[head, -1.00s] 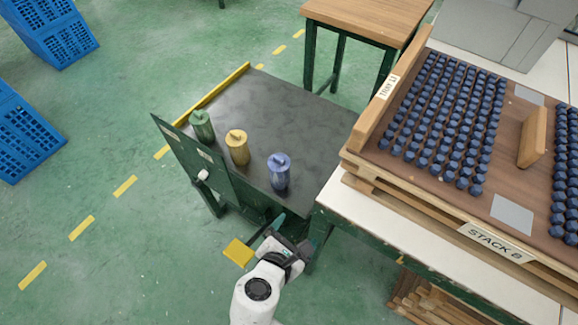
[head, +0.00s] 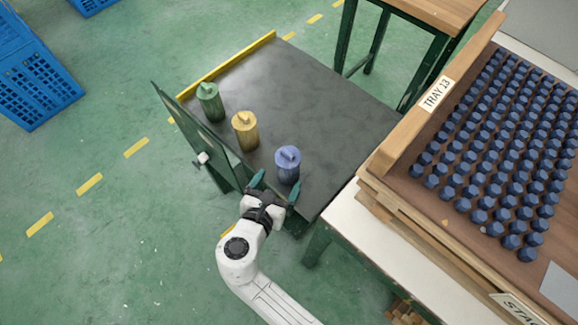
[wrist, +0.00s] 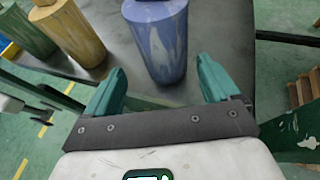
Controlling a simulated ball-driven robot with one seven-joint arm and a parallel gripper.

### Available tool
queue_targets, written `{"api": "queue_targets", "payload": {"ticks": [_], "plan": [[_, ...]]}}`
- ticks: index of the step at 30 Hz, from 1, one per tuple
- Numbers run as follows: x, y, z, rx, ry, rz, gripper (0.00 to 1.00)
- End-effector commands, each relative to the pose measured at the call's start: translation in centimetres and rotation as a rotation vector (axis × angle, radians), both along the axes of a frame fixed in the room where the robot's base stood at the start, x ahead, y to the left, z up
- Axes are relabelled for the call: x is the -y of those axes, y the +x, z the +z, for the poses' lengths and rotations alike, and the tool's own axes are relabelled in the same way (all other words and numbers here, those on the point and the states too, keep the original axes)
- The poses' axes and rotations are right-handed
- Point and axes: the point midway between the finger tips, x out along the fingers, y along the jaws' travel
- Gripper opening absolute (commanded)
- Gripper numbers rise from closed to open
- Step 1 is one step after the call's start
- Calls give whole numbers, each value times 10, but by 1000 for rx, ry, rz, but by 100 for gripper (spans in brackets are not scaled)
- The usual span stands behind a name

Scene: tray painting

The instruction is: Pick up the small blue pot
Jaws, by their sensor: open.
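The small blue pot (head: 287,165) stands upright on the dark table (head: 330,100), near its front edge, and is the rightmost of three pots. In the wrist view the blue pot (wrist: 157,40) stands ahead of my gripper, roughly between the lines of the two fingers, with its top cut off by the frame. My gripper (head: 274,187) is open and empty, just short of the pot in the head view. In the wrist view its teal fingers (wrist: 160,85) are spread wide, one to each side of the pot's base.
A yellow pot (head: 245,131) and a green pot (head: 209,102) stand to the left of the blue one. A dark green upright panel (head: 196,135) runs along the table's left front side. At right, a wooden tray (head: 405,115) holds many blue pieces.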

Motion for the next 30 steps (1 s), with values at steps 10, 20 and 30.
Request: {"api": "queue_targets", "payload": {"ticks": [10,20,30], "plan": [[16,32,-9,-1,1,-4,89],[22,51,-16,-1,1,0,89],[21,51,-15,-1,1,-1,69]]}}
